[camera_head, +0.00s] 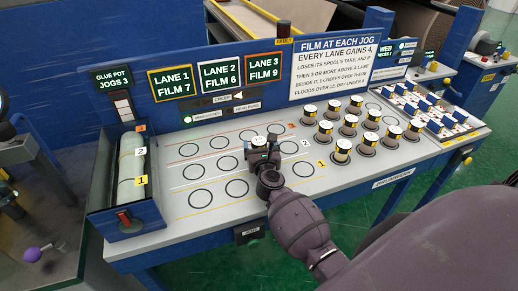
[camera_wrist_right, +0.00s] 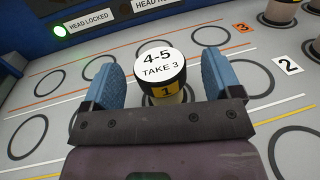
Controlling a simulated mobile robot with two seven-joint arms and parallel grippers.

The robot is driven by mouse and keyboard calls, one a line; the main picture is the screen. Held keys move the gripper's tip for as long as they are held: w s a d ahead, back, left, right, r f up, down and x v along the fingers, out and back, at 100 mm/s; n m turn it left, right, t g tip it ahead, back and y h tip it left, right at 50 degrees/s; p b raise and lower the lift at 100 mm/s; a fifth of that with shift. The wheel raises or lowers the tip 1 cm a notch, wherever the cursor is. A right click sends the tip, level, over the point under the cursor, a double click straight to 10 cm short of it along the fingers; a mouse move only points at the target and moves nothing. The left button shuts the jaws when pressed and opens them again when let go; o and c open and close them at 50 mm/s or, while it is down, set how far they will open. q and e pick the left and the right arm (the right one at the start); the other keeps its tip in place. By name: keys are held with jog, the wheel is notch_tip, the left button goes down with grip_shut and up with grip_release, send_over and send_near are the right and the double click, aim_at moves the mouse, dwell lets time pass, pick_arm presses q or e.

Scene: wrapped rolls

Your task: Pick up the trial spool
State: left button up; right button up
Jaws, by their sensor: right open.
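A spool with a white top reading "4-5 TAKE 3" and a yellow band marked 1 (camera_wrist_right: 161,70) stands between my right gripper's blue fingers in the right wrist view. Its white top also shows in the head view (camera_head: 259,141), with the gripper covering much of the rest. My right gripper (camera_wrist_right: 162,90) is open, with a finger on each side of the spool; I cannot tell whether either finger touches it. It also shows in the head view (camera_head: 262,154), over the middle of the grey bench. No label names the trial spool. My left gripper is out of view.
Several white-topped spools (camera_head: 343,147) stand in rows to the right on the bench (camera_head: 150,240). Empty ring marks (camera_head: 237,188) fill the left and middle. Signs line the back panel.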

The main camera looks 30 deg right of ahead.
aim_at(259, 141)
jog(key=shift+x, duration=1)
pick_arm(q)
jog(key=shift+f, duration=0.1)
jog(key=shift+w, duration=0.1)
pick_arm(e)
jog(key=c, duration=1.1)
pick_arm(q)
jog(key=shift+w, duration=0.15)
pick_arm(e)
jog(key=shift+o, duration=0.2)
jog(key=shift+r, duration=0.1)
notch_tip(259, 141, up, 8)
jog(key=p, duration=0.5)
jog(key=shift+r, duration=0.1)
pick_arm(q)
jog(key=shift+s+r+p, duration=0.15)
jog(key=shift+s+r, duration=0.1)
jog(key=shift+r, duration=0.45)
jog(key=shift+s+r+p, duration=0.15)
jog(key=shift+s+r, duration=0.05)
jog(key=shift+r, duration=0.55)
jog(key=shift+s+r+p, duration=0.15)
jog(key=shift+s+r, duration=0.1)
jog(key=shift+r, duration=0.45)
pick_arm(e)
notch_tip(259, 141, up, 12)
